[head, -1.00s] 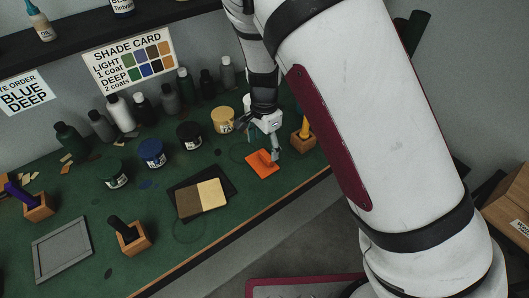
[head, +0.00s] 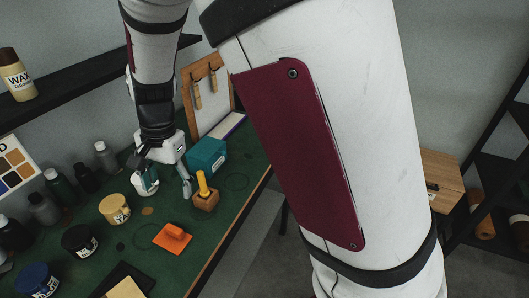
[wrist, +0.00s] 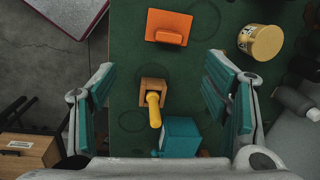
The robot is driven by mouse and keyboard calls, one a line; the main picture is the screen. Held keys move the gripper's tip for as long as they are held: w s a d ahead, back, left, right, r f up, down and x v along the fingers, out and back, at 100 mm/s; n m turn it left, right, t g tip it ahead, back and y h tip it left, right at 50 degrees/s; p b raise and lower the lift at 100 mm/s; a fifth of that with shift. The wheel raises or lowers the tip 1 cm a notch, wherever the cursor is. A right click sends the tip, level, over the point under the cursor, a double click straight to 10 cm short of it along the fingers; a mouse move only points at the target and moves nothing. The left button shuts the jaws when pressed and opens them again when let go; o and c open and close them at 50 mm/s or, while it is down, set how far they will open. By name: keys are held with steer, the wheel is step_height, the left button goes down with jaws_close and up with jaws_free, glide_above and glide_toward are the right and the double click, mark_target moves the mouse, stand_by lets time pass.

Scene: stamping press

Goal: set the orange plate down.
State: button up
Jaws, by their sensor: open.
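The orange plate (head: 172,240), with a raised orange block on top, lies flat on the green bench top near its front edge. It also shows in the wrist view (wrist: 168,17), near the top of the picture and beyond the fingertips. My gripper (head: 166,184) is open and empty above the bench, apart from the plate. In the wrist view, my gripper's teal-padded fingers (wrist: 162,95) are spread wide on either side of a wooden block with a yellow handle (wrist: 153,98).
The wooden block with the yellow handle (head: 204,196) stands near the bench edge. A teal box (head: 206,157) is behind it. A yellow-labelled jar (head: 115,208) and dark jars stand left of the plate. A wooden box (head: 440,178) is at the right.

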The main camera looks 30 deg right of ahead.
steer(key=s+d+r+n+t, duration=0.2)
steer(key=s+d+r+n, duration=0.2)
steer(key=s+d+r, duration=0.3)
steer(key=s+d+r+n+t+h, duration=0.1)
steer(key=s+d+r+n+t, duration=0.2)
steer(key=s+r, duration=0.7)
steer(key=s+d+n, duration=0.2)
steer(key=s+d, duration=0.1)
steer(key=d, duration=0.1)
steer(key=shift+s, duration=0.2)
